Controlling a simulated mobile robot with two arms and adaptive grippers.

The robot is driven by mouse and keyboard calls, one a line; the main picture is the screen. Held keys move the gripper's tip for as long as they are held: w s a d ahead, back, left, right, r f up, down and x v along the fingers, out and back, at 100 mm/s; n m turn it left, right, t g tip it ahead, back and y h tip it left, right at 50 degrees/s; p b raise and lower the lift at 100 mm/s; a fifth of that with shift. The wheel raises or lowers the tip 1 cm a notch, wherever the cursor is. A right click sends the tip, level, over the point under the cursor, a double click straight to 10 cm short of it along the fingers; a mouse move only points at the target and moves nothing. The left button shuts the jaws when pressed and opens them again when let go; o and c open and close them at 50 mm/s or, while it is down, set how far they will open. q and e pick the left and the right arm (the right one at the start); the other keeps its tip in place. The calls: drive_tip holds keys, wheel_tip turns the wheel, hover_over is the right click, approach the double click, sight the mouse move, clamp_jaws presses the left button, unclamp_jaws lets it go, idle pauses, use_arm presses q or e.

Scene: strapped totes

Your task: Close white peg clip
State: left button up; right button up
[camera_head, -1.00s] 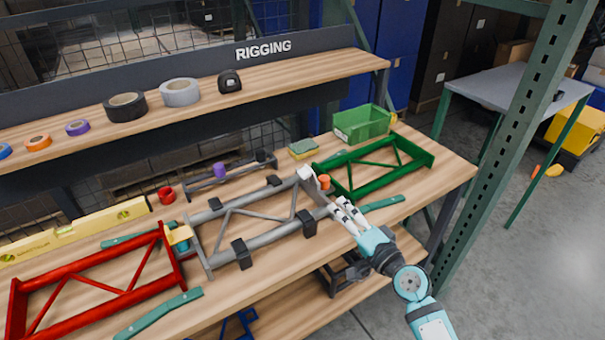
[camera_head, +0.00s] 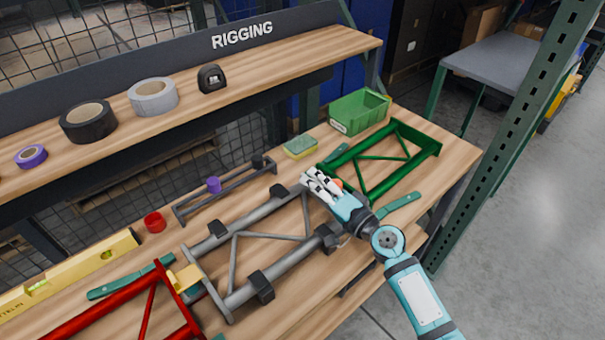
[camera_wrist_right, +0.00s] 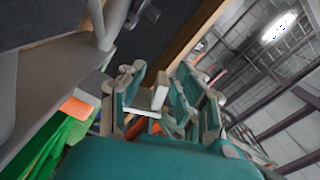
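The white peg clip (camera_wrist_right: 158,92) shows in the right wrist view as a pale block between my right gripper's fingers. In the head view my right gripper (camera_head: 318,186) covers the clip's place, where the grey frame (camera_head: 270,213) meets the green frame (camera_head: 400,160). My right gripper's fingers (camera_wrist_right: 158,98) stand apart in the wrist view, on either side of the white piece. I cannot tell whether they touch it. An orange part (camera_head: 338,183) peeks out beside the fingers. My left gripper is not in view.
A yellow clip (camera_head: 188,277) sits between the red frame (camera_head: 100,308) and the grey frame. A green bin (camera_head: 360,110), a sponge (camera_head: 300,146) and a teal-handled tool (camera_head: 398,206) are near. A shelf with tape rolls (camera_head: 153,97) runs behind. A green post (camera_head: 515,140) stands at right.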

drive_tip(key=shift+w, duration=0.1)
drive_tip(key=c, duration=0.4)
clamp_jaws()
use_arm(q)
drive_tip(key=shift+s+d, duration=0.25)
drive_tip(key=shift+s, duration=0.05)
